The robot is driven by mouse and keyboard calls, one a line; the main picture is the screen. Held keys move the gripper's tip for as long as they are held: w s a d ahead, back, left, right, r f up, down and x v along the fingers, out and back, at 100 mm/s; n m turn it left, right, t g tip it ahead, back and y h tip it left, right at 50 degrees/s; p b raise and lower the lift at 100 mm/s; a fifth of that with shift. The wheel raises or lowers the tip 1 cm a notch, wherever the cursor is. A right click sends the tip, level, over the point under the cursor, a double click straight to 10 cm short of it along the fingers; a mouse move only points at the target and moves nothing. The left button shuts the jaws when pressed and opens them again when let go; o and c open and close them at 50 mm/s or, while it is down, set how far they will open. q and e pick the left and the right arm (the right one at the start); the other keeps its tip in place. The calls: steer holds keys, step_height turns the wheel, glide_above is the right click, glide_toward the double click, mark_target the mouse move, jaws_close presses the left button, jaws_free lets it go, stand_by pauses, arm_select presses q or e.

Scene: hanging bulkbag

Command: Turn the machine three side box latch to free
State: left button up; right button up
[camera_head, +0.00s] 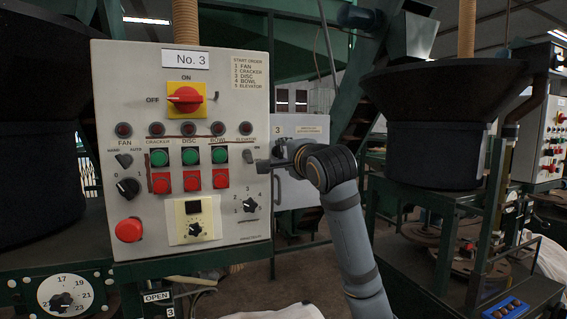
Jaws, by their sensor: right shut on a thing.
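The machine three control panel (215,75) is a pale box labelled "No. 3". To its right, and partly behind it, is a smaller grey side box (312,128) marked "3". My right gripper (268,165) reaches in from the lower right, in front of the side box's left part and close to the panel's right edge. It is shut on a small dark piece that appears to be the side box latch. The fingers and wrist hide most of the latch, so its angle cannot be told. My left gripper is not in view.
A dark hopper machine (432,150) stands at the right. A numbered dial (75,296) is at the lower left.

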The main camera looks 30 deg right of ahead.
steer(key=shift+f+m+b, duration=0.1)
steer(key=shift+m+b, duration=0.25)
steer(key=shift+m, duration=0.15)
steer(key=o, duration=1.2)
steer(key=shift+c, duration=0.2)
steer(key=v, duration=1.2)
